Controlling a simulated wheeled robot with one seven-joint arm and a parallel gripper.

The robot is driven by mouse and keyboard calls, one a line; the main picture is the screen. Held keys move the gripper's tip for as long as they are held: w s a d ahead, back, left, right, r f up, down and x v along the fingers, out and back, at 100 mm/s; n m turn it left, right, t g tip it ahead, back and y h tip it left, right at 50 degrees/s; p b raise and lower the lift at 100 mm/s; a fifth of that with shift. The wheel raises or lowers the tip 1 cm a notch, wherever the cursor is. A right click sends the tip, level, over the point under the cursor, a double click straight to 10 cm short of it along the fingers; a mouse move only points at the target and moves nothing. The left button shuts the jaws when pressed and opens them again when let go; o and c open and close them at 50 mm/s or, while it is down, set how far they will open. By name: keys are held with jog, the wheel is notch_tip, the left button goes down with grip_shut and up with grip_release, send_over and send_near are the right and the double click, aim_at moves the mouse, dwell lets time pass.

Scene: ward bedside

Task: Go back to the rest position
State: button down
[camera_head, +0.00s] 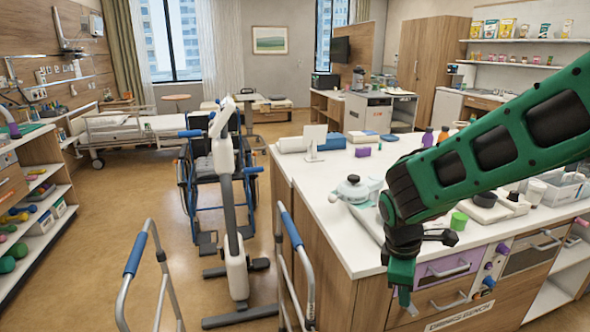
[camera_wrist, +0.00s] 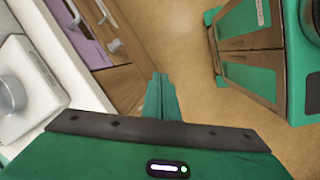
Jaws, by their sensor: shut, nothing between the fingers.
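My gripper (camera_head: 402,297) hangs at the end of my green and black arm, in front of the counter's drawers in the head view. It points down with its tip below the countertop edge. In the wrist view, my gripper's green fingers (camera_wrist: 161,97) are together and hold nothing. The brown floor shows beyond the fingers, and the drawer fronts are to their left. My arm hides part of the counter behind it.
The white counter (camera_head: 318,190) carries a lidded pot (camera_head: 352,187), a green cup (camera_head: 459,221) and several other items. A wheelchair (camera_head: 207,175), a tall white lift stand (camera_head: 232,215) and a walker (camera_head: 138,255) stand to the left. Open floor lies further left (camera_head: 95,270).

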jog(key=s+d+r+m, duration=0.6)
jog(key=s+d+m, duration=0.4)
jog(key=d, duration=0.2)
jog(key=s+d+r+m+y, duration=0.2)
jog(key=s+d+m, duration=0.2)
jog(key=s+m, duration=0.5)
jog(key=shift+s+g+y, duration=0.3)
jog(key=shift+s+g, duration=0.1)
jog(key=shift+s, duration=0.65)
